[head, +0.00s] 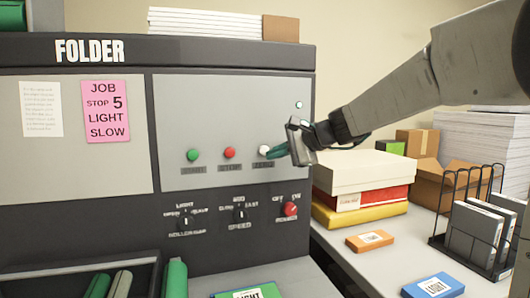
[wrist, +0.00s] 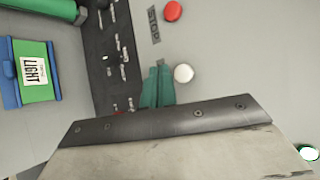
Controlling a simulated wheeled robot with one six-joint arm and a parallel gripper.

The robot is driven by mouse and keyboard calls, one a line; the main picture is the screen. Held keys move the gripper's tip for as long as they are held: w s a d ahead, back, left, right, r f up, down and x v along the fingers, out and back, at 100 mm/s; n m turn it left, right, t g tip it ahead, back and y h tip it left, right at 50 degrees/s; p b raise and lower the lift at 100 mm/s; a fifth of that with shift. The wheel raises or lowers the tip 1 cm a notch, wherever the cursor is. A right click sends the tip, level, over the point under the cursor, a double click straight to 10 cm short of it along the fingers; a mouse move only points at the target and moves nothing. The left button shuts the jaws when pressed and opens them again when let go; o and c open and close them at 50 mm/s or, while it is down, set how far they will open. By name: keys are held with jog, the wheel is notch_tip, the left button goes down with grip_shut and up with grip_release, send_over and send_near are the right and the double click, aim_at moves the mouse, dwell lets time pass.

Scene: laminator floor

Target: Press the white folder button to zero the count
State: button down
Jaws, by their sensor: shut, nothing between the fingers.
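The folder (head: 88,50) is a dark machine with a light grey control panel (head: 225,100). Its white button (head: 264,149) is the rightmost of a row of three, above a small label. The white button also shows in the wrist view (wrist: 184,73), unobstructed. My gripper (head: 273,153) is shut and empty, its teal fingertips close by the white button at its right in the head view. In the wrist view the fingertips (wrist: 158,72) lie just left of the button. I cannot tell whether they touch the button or the panel.
A red button (head: 229,152) and a green button (head: 193,154) sit left of the white one. Selector knobs and a red knob (head: 290,209) are below. A small pale lamp (head: 299,105) is above. Stacked boxes (head: 365,180) and a wire rack (head: 470,225) stand at right.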

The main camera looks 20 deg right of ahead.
jog(key=shift+w, duration=1.05)
jog(key=shift+w, duration=0.15)
dwell(1.2)
jog(key=shift+w, duration=0.3)
jog(key=shift+w, duration=0.45)
dwell(0.6)
jog(key=shift+s, duration=0.9)
jog(key=shift+s, duration=0.1)
jog(key=s, duration=0.4)
jog(key=shift+s, duration=0.4)
